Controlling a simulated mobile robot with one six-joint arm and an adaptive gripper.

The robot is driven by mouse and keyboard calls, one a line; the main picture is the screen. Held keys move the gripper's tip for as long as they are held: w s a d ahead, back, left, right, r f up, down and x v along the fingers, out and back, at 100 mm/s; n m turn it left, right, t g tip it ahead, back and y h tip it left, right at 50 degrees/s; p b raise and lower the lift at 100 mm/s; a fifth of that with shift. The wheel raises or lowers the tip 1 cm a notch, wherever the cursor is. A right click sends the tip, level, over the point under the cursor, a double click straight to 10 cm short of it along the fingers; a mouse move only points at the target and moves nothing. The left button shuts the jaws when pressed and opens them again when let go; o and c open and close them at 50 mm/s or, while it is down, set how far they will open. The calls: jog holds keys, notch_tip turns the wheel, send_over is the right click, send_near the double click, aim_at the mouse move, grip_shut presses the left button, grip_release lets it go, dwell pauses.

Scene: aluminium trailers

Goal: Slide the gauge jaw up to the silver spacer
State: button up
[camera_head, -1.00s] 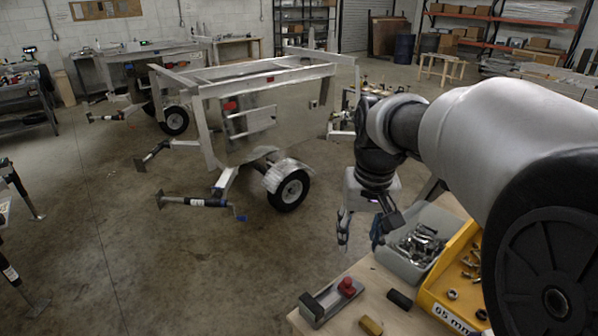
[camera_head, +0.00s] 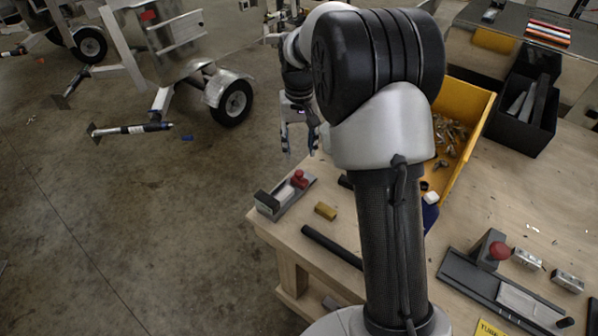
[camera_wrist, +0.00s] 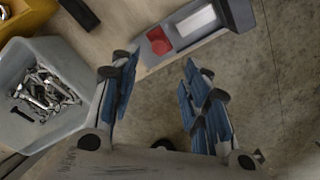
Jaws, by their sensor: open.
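A small grey gauge (camera_head: 284,199) sits at the left corner of the wooden bench, with a dark end block. Its red-knobbed jaw (camera_head: 299,179) is at the far right end of the gauge. A pale silver spacer (camera_head: 285,194) lies on the gauge between jaw and end block. In the wrist view, the red knob (camera_wrist: 158,42) and spacer (camera_wrist: 197,20) lie beyond my fingertips, with a gap between them. My gripper (camera_head: 300,142) is open and empty, fingers pointing down, behind the gauge. It also shows in the wrist view (camera_wrist: 160,75).
A second, longer gauge (camera_head: 465,275) with a red knob is at front right. A yellow block (camera_head: 325,211) and black bar (camera_head: 331,246) lie near the small gauge. A yellow bin (camera_head: 466,100) is to the right. A grey bin of bolts (camera_wrist: 20,80) shows in the wrist view.

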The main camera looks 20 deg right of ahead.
aim_at(299, 172)
notch_tip(299, 172, down, 10)
jog(key=b, duration=0.2)
jog(key=shift+r+b, duration=0.15)
jog(key=shift+b, duration=0.2)
jog(key=shift+c, duration=0.3)
grip_shut()
